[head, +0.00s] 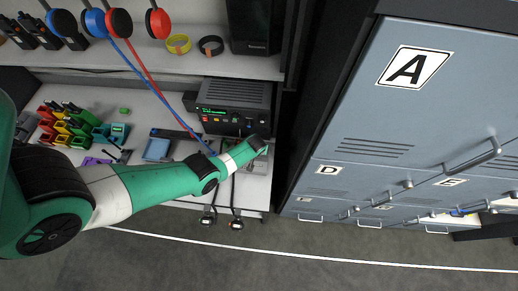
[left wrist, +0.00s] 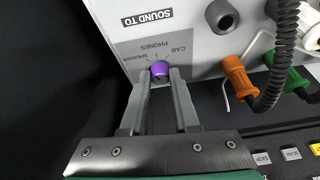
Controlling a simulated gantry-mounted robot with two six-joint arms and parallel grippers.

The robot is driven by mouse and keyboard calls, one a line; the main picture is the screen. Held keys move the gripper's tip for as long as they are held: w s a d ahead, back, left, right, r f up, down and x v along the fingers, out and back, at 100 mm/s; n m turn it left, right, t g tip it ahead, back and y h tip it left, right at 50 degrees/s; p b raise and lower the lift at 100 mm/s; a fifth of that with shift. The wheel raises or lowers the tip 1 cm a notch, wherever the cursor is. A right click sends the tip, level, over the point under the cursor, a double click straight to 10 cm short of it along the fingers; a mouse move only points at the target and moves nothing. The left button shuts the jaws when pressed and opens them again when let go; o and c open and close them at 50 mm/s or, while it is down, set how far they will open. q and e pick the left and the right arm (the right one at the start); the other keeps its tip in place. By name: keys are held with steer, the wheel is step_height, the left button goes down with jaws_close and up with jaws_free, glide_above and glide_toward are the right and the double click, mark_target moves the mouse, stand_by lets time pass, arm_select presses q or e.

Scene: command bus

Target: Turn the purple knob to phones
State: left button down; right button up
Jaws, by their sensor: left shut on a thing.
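The purple knob (left wrist: 160,70) is on a light grey panel in the left wrist view. Printed labels around it include CAB, PHONES and SPEAKER. My left gripper (left wrist: 161,82) is shut on the knob, with one finger on each side of it. The knob's pointer direction is too small to tell. In the head view my left arm reaches across the bench to a small grey box, and my left gripper (head: 256,147) is at that box. The knob cannot be made out there. My right gripper is not in view.
An orange plug (left wrist: 238,74) and a green plug (left wrist: 279,76) with dark coiled cords sit right of the knob. A black radio unit (head: 230,108) stands behind my gripper. Grey lockers (head: 420,120) fill the right side.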

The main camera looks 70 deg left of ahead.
arm_select(q)
steer(key=m, duration=0.2)
steer(key=shift+s+m+t+h, duration=0.1)
steer(key=shift+m+t+h, duration=0.2)
steer(key=shift+t, duration=0.1)
steer(key=shift+a+m+t+h, duration=0.15)
steer(key=shift+m+t+h, duration=0.3)
steer(key=shift+m, duration=0.95)
steer(key=shift+s, duration=0.1)
steer(key=c, duration=0.7)
jaws_free()
steer(key=shift+o, duration=0.2)
